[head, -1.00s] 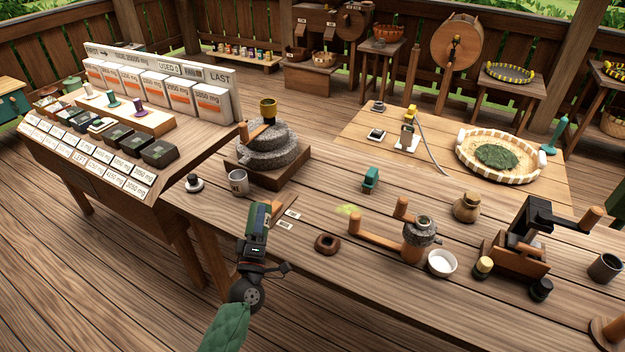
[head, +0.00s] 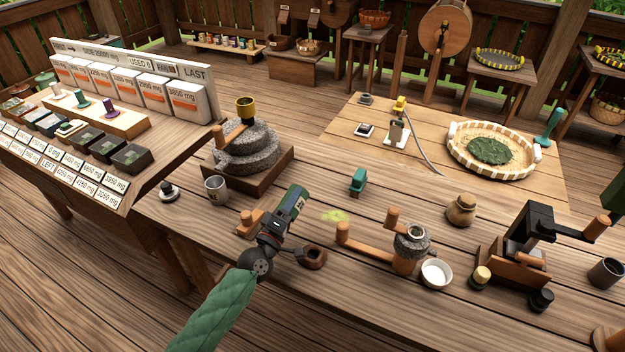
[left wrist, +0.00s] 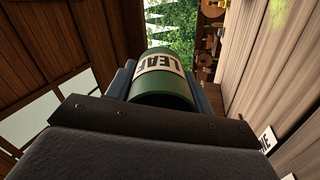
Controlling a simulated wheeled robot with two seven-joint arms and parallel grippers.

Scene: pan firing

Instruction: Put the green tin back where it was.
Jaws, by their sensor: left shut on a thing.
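The green tin (head: 293,201) with a pale label is held by my left gripper (head: 281,217), tilted with its far end up and to the right, over the front of the table. In the left wrist view the tin (left wrist: 165,88) lies between the dark jaws, and its label reads roughly "LEAF". My left gripper is shut on it. What lies directly under the tin is partly hidden by the gripper. My right gripper is not in view.
A grey mug (head: 216,189) and a stone mill (head: 250,150) stand left of the tin. A small teal object (head: 357,181) sits behind.

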